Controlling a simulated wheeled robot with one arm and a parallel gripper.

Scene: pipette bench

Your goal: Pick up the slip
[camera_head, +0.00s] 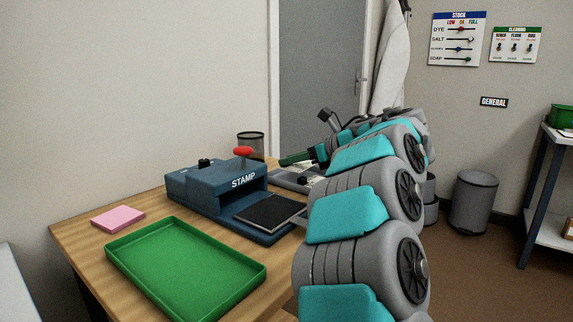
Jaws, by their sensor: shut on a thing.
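My gripper (300,158) is at the back right of the wooden bench, low over a grey device, and is partly hidden by my own arm. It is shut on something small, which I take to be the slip. A small white patch (307,180) that looks like paper shows just below the gripper at the grey device (284,177). Its outline is too small and covered to make out fully.
A blue stamp machine (196,190) with a red knob stands left of my arm, its dark pad (268,211) in front. A green tray (118,260) and a pink pad (118,217) lie on the bench (84,239). A mesh cup (251,143) stands behind.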

